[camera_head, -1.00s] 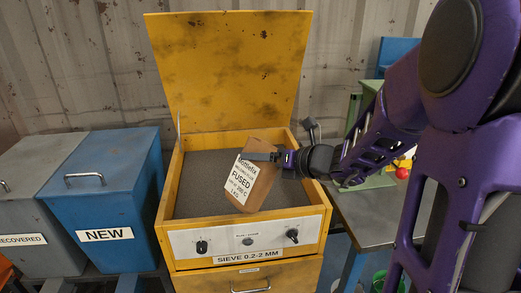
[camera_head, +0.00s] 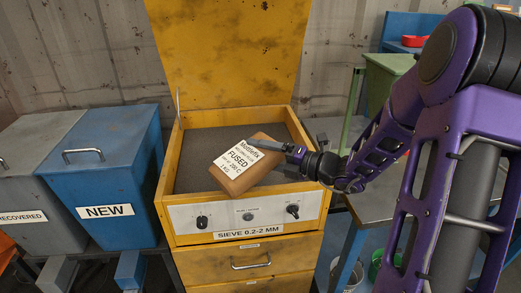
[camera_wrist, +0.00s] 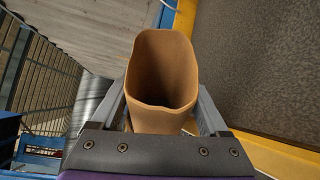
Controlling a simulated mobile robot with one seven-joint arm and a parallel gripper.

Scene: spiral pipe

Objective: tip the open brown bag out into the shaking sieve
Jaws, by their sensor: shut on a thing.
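The brown bag (camera_head: 232,185), with a white label reading "FUSED", is tilted over the front part of the sieve. The sieve (camera_head: 178,222) is a yellow box with a flat grey bed and its lid raised. My gripper (camera_head: 281,157) comes in from the right and is shut on the bag. In the wrist view, my gripper (camera_wrist: 162,108) has a finger on each side of the bag (camera_wrist: 160,122). Its open mouth shows there; the inside is plain brown, with the depth in shadow and no contents visible. The sieve's yellow rim (camera_wrist: 272,152) and grey bed lie to the right.
A blue bin (camera_head: 105,180) marked "NEW" and a grey bin (camera_head: 18,195) marked "RECOVERED" stand left of the sieve. A grey-topped table (camera_head: 375,205) is at the right, under my arm. The raised lid (camera_head: 230,50) stands behind the bed.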

